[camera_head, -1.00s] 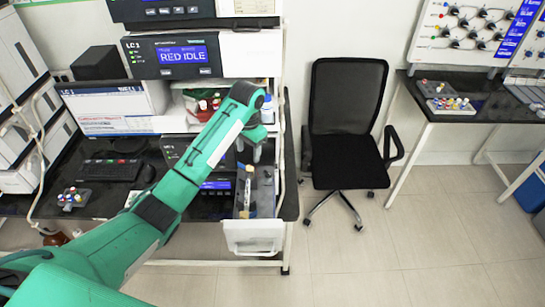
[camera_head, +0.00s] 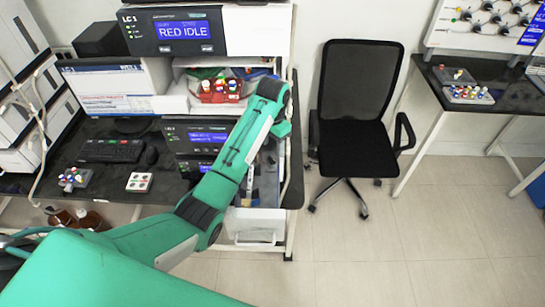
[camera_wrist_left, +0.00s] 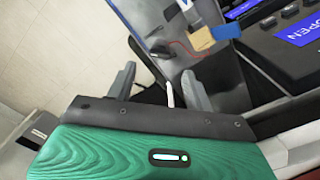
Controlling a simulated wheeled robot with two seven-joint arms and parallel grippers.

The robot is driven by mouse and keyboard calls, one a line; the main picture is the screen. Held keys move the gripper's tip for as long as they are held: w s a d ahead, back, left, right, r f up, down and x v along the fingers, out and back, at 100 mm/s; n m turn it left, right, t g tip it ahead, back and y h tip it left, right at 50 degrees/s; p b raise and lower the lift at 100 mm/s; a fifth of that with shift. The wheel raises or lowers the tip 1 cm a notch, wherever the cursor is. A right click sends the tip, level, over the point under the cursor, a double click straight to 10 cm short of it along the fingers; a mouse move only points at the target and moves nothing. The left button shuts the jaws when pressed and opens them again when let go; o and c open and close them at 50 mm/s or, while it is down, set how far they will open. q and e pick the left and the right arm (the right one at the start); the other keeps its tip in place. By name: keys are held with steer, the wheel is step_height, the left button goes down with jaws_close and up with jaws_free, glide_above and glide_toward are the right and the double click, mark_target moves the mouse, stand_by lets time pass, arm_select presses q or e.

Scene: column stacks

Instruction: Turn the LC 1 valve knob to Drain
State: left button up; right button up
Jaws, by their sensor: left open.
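The LC 1 unit (camera_head: 176,48) stands at the top of the bench stack in the head view, with a blue screen reading "RED IDLE". I cannot make out a valve knob marked Drain in either view. My left arm reaches across the bench in the head view and hides part of the lower units; its fingers are hidden there. In the wrist view my left gripper (camera_wrist_left: 160,86) is open, with its two fingers apart and nothing clearly held. A tan block (camera_wrist_left: 201,39) with a blue part (camera_wrist_left: 228,32) lies beyond the fingers. My right gripper is not in view.
A lower instrument (camera_head: 206,137) stands behind my arm. A red tray of bottles (camera_head: 221,88) sits above it. A monitor (camera_head: 104,86), keyboard (camera_head: 110,150) and small white tray (camera_head: 139,182) are on the left. A black chair (camera_head: 355,130) stands right of the bench; the floor there is clear.

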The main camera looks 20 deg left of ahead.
mark_target(272, 158)
arm_select(q)
step_height(272, 158, down, 5)
steer(key=shift+s+r+p, duration=0.1)
steer(key=shift+p, duration=0.65)
steer(key=shift+f, duration=0.45)
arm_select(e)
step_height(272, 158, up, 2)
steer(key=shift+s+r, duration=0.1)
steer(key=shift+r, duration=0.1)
arm_select(q)
steer(key=shift+c, duration=0.4)
steer(key=c, duration=0.9)
